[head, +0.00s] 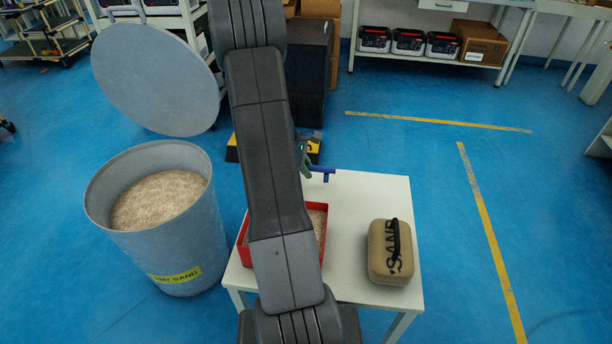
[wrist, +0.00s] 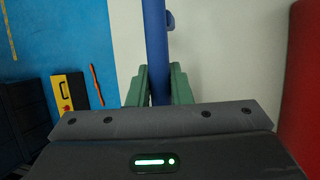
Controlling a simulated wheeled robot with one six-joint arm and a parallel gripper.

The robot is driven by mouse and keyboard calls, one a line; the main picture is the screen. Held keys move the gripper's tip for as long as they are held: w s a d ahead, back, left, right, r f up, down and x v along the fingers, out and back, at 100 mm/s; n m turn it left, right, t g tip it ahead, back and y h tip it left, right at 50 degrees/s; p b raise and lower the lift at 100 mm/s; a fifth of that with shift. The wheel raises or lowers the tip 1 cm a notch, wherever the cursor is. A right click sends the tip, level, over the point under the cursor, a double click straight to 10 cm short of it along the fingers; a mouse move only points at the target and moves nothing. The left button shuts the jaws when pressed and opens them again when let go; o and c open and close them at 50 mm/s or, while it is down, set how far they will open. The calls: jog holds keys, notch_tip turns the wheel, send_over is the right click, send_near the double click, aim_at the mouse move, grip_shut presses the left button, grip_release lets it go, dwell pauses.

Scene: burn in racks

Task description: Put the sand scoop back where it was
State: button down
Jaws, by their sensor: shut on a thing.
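The sand scoop (head: 323,171) shows only in part, as a blue piece over the far edge of the white table, beside my arm. In the wrist view its blue shaft (wrist: 155,45) runs upright between my green fingers, with a small blue knob on its right. My gripper (wrist: 158,85) is shut on this shaft. In the head view my gripper (head: 305,155) is mostly hidden behind my arm. The scoop's bowl is not visible in either view.
A red tray of sand (head: 326,207) stands on the white table (head: 355,205), partly behind my arm. A tan SAND case (head: 381,262) sits right of it. Left stands a grey bin (head: 195,240) of sand, its round lid (head: 155,80) raised. Blue floor lies clear at right.

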jog(key=shift+f, duration=1.3)
jog(key=shift+f+b, duration=0.2)
jog(key=shift+b, duration=0.1)
jog(key=c, duration=1.3)
grip_release()
jog(key=p+v, duration=0.2)
jog(key=v, duration=1)
jog(key=shift+r, duration=0.2)
